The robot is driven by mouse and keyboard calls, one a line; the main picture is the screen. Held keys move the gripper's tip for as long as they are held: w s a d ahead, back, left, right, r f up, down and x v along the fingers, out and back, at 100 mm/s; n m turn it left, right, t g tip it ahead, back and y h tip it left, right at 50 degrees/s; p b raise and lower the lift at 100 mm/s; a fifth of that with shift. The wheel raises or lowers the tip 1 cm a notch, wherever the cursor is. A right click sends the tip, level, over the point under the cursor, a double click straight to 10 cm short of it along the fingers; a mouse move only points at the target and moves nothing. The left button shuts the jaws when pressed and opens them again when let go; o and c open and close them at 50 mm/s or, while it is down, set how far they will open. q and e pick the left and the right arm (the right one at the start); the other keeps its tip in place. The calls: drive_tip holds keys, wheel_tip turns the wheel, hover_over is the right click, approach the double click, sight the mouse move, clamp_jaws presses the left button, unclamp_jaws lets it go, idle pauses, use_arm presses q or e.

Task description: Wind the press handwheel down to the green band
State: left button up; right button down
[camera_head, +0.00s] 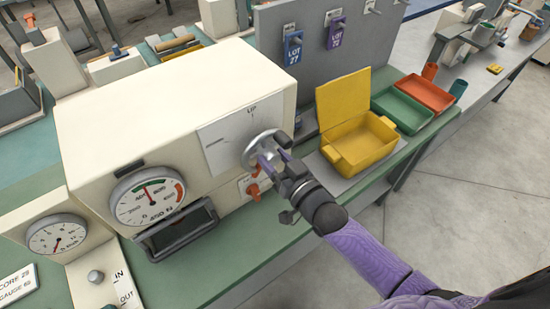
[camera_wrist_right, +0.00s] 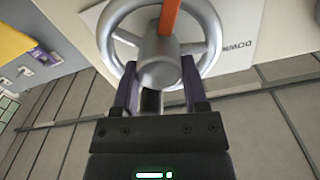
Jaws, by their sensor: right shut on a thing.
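The press handwheel (camera_head: 258,148) is a silvery wheel on the front of the cream press housing (camera_head: 140,95). My right gripper (camera_head: 272,160) is at the wheel, its arm coming in from the lower right. In the right wrist view the spoked wheel (camera_wrist_right: 207,38) fills the top, and my right gripper (camera_wrist_right: 158,92) has its two fingers on either side of the wheel's grey handle. My left gripper is out of view.
A second gauge (camera_head: 56,237) stands at lower left. An orange lever (camera_head: 253,189) sits just below the wheel. A yellow open box (camera_head: 365,150), a green tray (camera_head: 402,108) and an orange tray (camera_head: 425,93) lie to the right. The floor at right is clear.

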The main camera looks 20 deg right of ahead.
drive_tip(key=shift+c, duration=0.6)
unclamp_jaws()
drive_tip(key=shift+s, duration=0.1)
drive_tip(key=v, duration=0.9)
drive_tip(key=shift+s+d+p, duration=0.15)
drive_tip(key=shift+s+p, duration=0.15)
drive_tip(key=shift+s, duration=0.05)
